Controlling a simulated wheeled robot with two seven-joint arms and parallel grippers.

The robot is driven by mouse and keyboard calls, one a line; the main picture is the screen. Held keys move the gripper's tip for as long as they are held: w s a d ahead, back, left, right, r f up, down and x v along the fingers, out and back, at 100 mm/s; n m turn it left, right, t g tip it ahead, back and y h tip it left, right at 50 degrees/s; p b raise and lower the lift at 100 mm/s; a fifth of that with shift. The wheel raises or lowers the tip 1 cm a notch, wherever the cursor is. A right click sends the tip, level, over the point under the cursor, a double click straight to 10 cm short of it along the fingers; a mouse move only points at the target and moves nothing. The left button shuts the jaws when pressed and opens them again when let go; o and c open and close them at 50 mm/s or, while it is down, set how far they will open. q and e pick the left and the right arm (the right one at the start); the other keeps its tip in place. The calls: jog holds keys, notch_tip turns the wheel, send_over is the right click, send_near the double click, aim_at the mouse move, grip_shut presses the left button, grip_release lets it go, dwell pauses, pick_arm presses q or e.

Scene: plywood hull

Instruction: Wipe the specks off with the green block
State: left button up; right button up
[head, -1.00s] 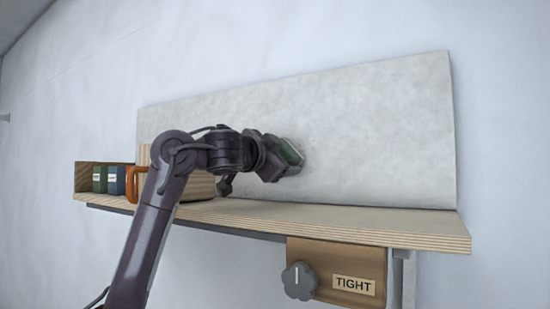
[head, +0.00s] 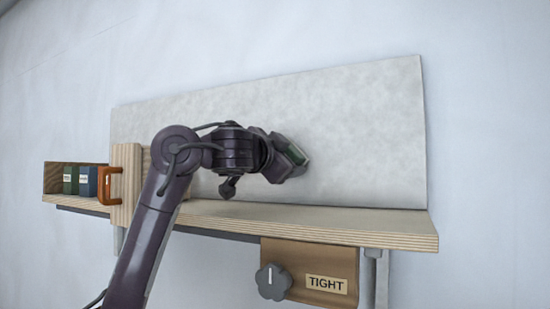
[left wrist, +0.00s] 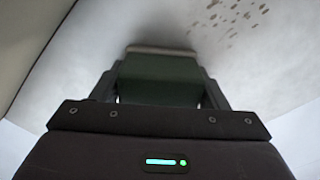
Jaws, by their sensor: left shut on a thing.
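The green block (left wrist: 158,78) is between the fingers of my left gripper (left wrist: 160,90) in the left wrist view, with a pale layer along its far edge. My left gripper (head: 290,160) is shut on it and holds it at the pale grey board (head: 370,130) in the head view. Whether the block touches the board I cannot tell. Several brown specks (left wrist: 235,15) show on the pale surface in the left wrist view, above and right of the block. No specks can be made out in the head view. My right gripper is not in view.
A wooden shelf (head: 380,228) runs below the board. At its left are a cubby with green (head: 70,181) and blue (head: 88,182) boxes and a wooden panel with an orange handle (head: 104,186). Below hangs a box with a grey knob (head: 272,282) and a "TIGHT" label (head: 326,284).

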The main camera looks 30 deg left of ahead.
pick_arm(q)
jog(key=s+a, duration=0.1)
jog(key=a, duration=1.3)
jog(key=shift+s+a, duration=0.3)
jog(key=shift+a, duration=0.05)
dwell(5.8)
